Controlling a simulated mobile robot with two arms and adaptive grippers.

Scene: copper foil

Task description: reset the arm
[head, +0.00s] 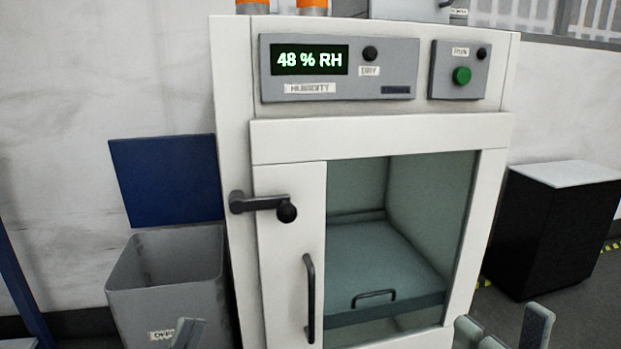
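My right gripper (503,328) is at the bottom right edge, in front of the cabinet's lower right corner. Its two fingers stand apart with nothing seen between them. My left gripper (188,334) shows only as a grey fingertip at the bottom edge, in front of the grey bin. The rest of it is out of the picture, so its opening cannot be told. Neither gripper is seen holding anything.
A white humidity cabinet (382,139) reads 48 % RH. Its windowed door looks closed, with a black latch (262,203) and handle (309,298). A tray shows inside. A grey bin (165,280) with raised blue lid (168,180) stands left; a black cabinet (548,235) stands right.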

